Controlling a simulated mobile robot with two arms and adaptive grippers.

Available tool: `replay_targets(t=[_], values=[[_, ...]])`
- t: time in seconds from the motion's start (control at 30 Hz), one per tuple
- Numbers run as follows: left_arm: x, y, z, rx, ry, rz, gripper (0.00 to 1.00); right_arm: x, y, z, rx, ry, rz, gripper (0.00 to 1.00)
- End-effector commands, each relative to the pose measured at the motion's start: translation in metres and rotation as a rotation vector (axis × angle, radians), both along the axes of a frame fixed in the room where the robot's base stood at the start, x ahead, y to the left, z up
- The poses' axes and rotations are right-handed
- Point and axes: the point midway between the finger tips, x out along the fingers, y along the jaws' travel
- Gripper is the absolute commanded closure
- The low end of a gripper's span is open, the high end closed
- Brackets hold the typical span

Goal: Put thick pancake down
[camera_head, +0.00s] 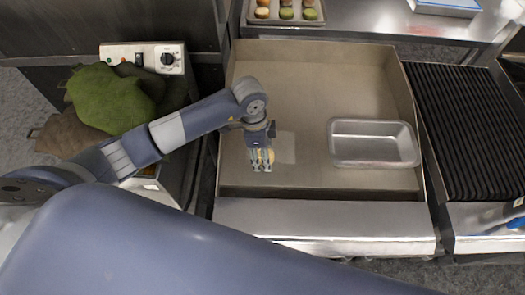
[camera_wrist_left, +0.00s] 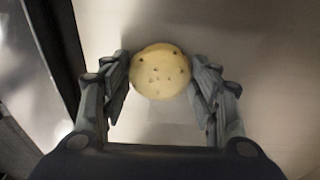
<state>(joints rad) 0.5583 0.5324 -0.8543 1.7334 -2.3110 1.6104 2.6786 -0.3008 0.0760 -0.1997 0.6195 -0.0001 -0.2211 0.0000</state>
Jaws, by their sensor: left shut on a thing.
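The thick pancake (camera_wrist_left: 160,71) is round, pale yellow and dotted with small dark spots. My left gripper (camera_wrist_left: 160,78) is shut on it, one finger against each side. In the head view the pancake (camera_head: 262,157) shows small and pale between the fingertips of the left gripper (camera_head: 261,165). The gripper is over the left front part of a wide flat metal griddle (camera_head: 290,75). I cannot tell whether the pancake touches the surface below. My right gripper is not in view.
An empty metal loaf pan (camera_head: 373,160) stands on the right of the griddle. A ridged dark grill (camera_head: 465,125) is further right. Green and brown cloths (camera_head: 110,95) lie at the left. A tray of macarons (camera_head: 286,12) is at the back. The griddle's back half is clear.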

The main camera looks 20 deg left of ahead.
Motion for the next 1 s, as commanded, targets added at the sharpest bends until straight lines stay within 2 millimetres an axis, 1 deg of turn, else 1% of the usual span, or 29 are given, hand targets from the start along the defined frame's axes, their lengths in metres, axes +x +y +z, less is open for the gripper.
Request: replay_targets(t=[0.07, 0.1, 0.17, 0.5, 0.57, 0.63, 0.77, 1.0], values=[[0.000, 0.000, -0.003, 0.000, 0.000, 0.000, 0.66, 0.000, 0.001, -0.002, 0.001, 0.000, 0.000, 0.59], [0.000, 0.000, -0.002, -0.001, 0.000, 0.000, 0.38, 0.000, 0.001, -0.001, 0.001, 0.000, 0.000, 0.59], [0.000, 0.000, -0.002, 0.000, 0.000, 0.000, 0.24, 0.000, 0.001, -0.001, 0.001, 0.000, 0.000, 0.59], [0.000, 0.000, -0.001, 0.000, 0.000, 0.000, 0.24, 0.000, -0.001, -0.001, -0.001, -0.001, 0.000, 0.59], [0.000, 0.000, 0.002, 0.000, -0.001, 0.000, 0.24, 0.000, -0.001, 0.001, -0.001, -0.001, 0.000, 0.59], [0.001, 0.001, 0.005, -0.001, -0.002, 0.000, 0.24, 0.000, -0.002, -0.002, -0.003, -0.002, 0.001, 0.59], [0.001, 0.003, 0.025, -0.001, -0.006, -0.002, 0.24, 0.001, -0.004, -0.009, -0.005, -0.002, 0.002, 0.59], [0.000, 0.009, 0.077, -0.001, -0.007, -0.001, 0.24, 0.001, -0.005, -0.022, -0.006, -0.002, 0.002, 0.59]])
